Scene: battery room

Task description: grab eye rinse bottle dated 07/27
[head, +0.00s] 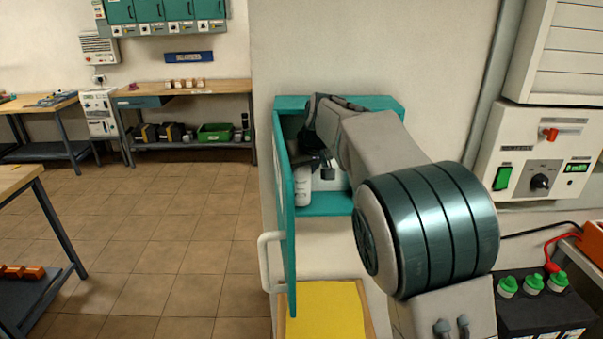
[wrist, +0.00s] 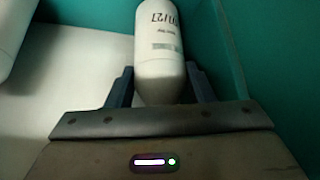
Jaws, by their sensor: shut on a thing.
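A white bottle (wrist: 160,50) stands between the two fingers of my gripper (wrist: 160,88) in the wrist view, and the gripper is shut on it. A second white bottle (wrist: 14,35) is partly in view at the upper left, apart from the gripper. In the head view my gripper (head: 326,168) is inside the open teal cabinet (head: 325,208), largely hidden by my arm. A white bottle (head: 302,188) shows there; I cannot tell which one.
The cabinet's teal door (head: 284,215) stands open on the left, close to my arm. Teal walls (wrist: 285,75) enclose the bottle at the right and back. A yellow-topped surface (head: 325,310) lies below the cabinet. A charger panel (head: 535,155) and battery (head: 540,305) are at the right.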

